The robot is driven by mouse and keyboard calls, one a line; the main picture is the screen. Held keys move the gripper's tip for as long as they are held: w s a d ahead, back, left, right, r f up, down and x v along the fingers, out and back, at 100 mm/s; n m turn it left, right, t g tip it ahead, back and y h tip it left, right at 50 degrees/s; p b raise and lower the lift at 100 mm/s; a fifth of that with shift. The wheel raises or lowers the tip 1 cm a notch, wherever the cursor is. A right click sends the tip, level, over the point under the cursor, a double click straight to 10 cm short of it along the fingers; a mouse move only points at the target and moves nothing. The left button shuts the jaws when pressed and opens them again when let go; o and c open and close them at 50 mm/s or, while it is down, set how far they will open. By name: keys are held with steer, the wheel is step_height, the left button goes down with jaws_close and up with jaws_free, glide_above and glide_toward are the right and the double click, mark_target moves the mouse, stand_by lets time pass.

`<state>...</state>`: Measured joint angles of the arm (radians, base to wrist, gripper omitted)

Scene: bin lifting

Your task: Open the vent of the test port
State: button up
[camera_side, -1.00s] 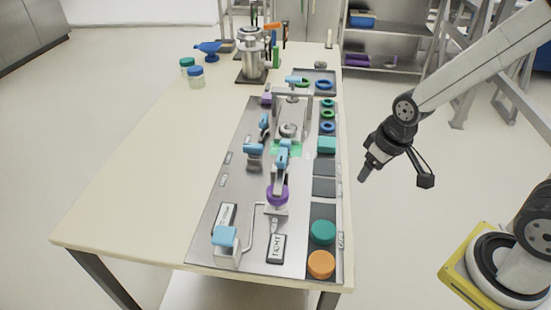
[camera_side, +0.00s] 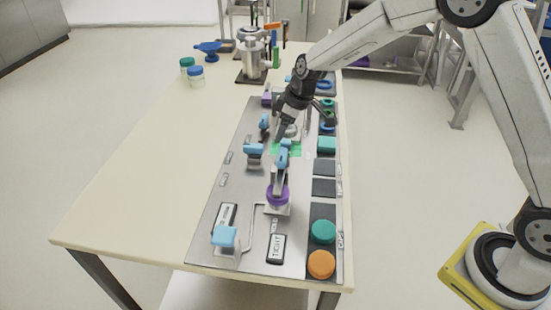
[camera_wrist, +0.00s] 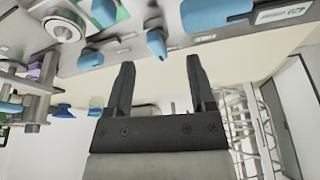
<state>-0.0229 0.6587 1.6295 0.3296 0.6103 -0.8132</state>
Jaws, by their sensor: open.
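A grey metal panel (camera_side: 237,185) on the table carries several blue-handled fittings. One blue handle (camera_side: 283,152) stands above a purple ring (camera_side: 277,196). Others are a mid-left blue handle (camera_side: 253,150), a small blue handle (camera_side: 264,122) and a front blue handle (camera_side: 225,237). I cannot tell which one is the vent of the test port. My gripper (camera_side: 279,137) is over the panel's far half, near the green patch (camera_side: 292,151). In the wrist view my gripper (camera_wrist: 157,75) is open and empty, with a blue handle (camera_wrist: 157,44) just beyond the fingers.
A green cap (camera_side: 322,232) and an orange cap (camera_side: 321,264) lie along the panel's right side. Jars (camera_side: 196,77), a blue object (camera_side: 208,50) and a metal apparatus (camera_side: 251,60) stand at the back. The table's left side (camera_side: 140,170) is clear.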

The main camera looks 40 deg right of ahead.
steer(key=n+y, duration=0.1)
steer(key=n, duration=0.1)
glide_toward(255, 145)
steer(key=shift+x, duration=1)
steer(key=shift+f, duration=0.1)
steer(key=shift+x, duration=3.8)
jaws_close()
